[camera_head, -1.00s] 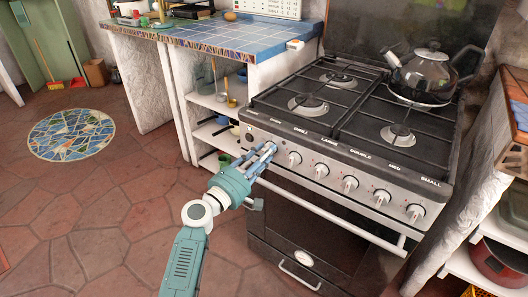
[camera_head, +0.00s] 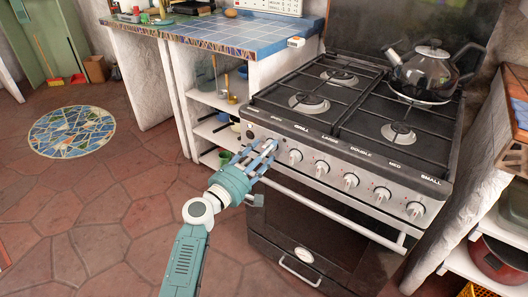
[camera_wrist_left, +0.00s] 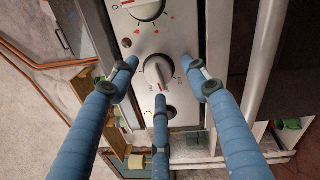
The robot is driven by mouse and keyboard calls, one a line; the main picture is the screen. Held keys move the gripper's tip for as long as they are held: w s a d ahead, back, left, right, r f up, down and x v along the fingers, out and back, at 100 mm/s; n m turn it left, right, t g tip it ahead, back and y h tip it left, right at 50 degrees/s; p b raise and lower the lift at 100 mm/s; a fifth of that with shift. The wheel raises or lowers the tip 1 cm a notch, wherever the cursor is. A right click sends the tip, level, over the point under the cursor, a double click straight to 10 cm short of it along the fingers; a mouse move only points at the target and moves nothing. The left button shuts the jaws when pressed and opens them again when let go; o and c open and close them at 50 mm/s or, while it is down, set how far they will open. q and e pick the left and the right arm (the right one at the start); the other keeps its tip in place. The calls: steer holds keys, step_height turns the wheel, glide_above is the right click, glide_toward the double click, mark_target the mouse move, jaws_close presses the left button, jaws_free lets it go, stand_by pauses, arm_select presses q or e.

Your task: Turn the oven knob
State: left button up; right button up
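The oven (camera_head: 340,190) has a metal front panel with a row of silver knobs. My left gripper (camera_head: 268,150) is at the left end of this panel, its blue fingers spread open and hiding the leftmost part of the knob row. In the left wrist view, a round silver knob (camera_wrist_left: 158,72) with a raised grip bar lies between the open fingertips of my left gripper (camera_wrist_left: 160,76), one finger to each side and one below. Gaps show between the knob and the side fingers. Another knob (camera_wrist_left: 144,8) is at the top edge. My right gripper is not in view.
A dark kettle (camera_head: 430,72) stands on the hob's back right burner. The oven door handle (camera_head: 330,212) runs below the knobs, close to my gripper. A blue-tiled counter (camera_head: 245,35) with shelves adjoins on the left. Open floor lies at the left.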

arm_select(q)
steer(key=v, duration=1.2)
jaws_close()
stand_by(1.1)
